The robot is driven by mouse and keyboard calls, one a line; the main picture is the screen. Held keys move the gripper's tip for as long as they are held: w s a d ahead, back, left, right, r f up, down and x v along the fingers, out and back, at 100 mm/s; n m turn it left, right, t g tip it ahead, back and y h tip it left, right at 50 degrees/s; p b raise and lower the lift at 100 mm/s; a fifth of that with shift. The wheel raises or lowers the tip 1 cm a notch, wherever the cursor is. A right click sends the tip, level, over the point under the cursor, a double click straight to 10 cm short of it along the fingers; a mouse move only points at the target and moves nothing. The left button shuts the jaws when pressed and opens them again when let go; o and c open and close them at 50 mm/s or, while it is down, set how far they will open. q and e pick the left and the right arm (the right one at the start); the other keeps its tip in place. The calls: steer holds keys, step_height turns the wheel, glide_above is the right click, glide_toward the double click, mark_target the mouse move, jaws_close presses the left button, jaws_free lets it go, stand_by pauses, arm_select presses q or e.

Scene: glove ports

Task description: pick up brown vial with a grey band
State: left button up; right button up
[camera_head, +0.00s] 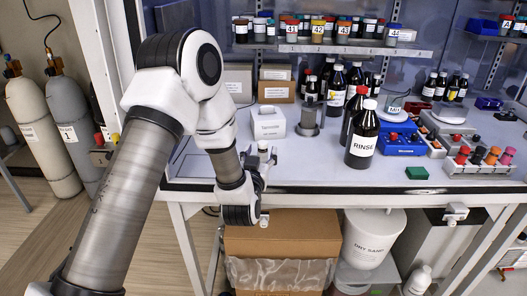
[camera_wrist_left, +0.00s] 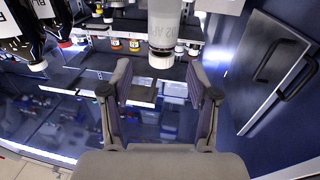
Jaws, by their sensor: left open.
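Several small brown vials with coloured caps and labels stand on the back shelf, one group near the 41 tag (camera_head: 292,29). They are too small for me to tell which one has a grey band. My left gripper (camera_head: 264,168) is over the front edge of the bench, left of the RINSE bottle and well apart from the shelf vials. In the left wrist view, its two fingers (camera_wrist_left: 160,88) are spread, with nothing held between them. My right gripper is not in view.
A dark RINSE bottle (camera_head: 361,140) stands near the bench front, with a white box (camera_head: 269,122) to its left. A green block (camera_head: 417,173) lies near the edge. A pale bottle (camera_wrist_left: 172,25) appears upside down in the wrist view.

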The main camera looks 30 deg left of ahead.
mark_target(262, 149)
arm_select(q)
steer(key=x, duration=0.2)
steer(key=f+p+x, duration=0.1)
steer(key=x, duration=0.2)
steer(key=shift+a, duration=0.15)
steer(key=shift+s+r, duration=0.2)
steer(key=shift+s+d, duration=0.15)
steer(key=shift+d, duration=0.1)
steer(key=c, duration=0.5)
steer(key=shift+a, duration=0.1)
steer(key=c, duration=0.6)
steer(key=shift+c, duration=0.2)
